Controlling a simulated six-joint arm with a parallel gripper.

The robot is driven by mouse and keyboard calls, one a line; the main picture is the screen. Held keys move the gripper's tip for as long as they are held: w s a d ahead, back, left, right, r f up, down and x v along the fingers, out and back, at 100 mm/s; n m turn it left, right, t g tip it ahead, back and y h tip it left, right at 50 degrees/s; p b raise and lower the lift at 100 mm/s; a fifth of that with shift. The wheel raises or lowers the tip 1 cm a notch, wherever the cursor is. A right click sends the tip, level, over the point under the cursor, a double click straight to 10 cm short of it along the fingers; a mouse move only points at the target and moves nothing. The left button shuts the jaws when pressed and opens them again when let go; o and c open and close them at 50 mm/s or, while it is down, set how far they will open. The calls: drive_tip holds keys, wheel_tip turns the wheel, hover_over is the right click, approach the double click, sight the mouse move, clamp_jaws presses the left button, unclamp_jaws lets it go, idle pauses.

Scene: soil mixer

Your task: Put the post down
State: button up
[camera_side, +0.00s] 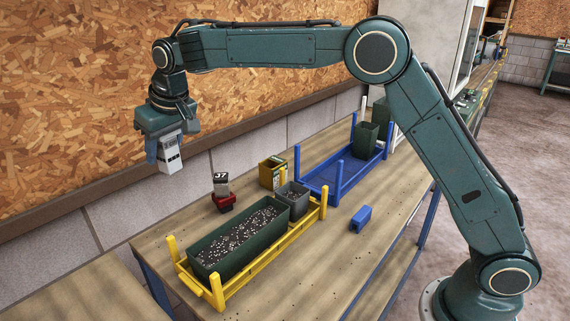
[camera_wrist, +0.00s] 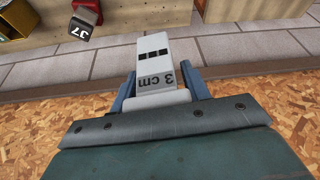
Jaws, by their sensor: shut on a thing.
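The post is a pale grey-white block marked "3 cm" with black squares, seen in the wrist view (camera_wrist: 162,62) and in the side view (camera_side: 170,160). My gripper, in the side view (camera_side: 165,148) and the wrist view (camera_wrist: 160,88), is shut on it, with a blue finger on either side. The post hangs in the air at the upper left, in front of the chipboard wall and higher than the bench top. Nothing appears to touch its lower end. The part between the fingers is partly hidden.
The bench (camera_side: 325,265) holds a yellow rack (camera_side: 216,293) with a soil-filled green trough (camera_side: 205,268) and a grey pot (camera_side: 294,203). A red holder (camera_side: 224,202) with a "37" block (camera_side: 221,184), a yellow box (camera_side: 270,176), a blue rack (camera_side: 318,190) and a blue block (camera_side: 361,218) stand nearby.

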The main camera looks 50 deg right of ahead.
drive_tip(key=s+d+m+g+h, duration=0.1)
drive_tip(key=s+d+m+h, duration=0.3)
drive_tip(key=d, duration=1.2)
drive_tip(key=s+d+m+y, duration=0.1)
drive_tip(key=s+d+m, duration=0.35)
drive_tip(key=d, duration=1.15)
drive_tip(key=s+d+m+g+h, duration=0.25)
drive_tip(key=s+d+m, duration=0.85)
drive_tip(key=s+d, duration=1.05)
drive_tip(key=shift+g, duration=0.45)
drive_tip(key=f, duration=1.5)
drive_tip(key=shift+s+a+f, duration=0.25)
drive_tip(key=shift+s+a, duration=0.05)
drive_tip(key=shift+a, duration=0.05)
drive_tip(key=shift+f, duration=2.1)
drive_tip(key=shift+f, duration=0.2)
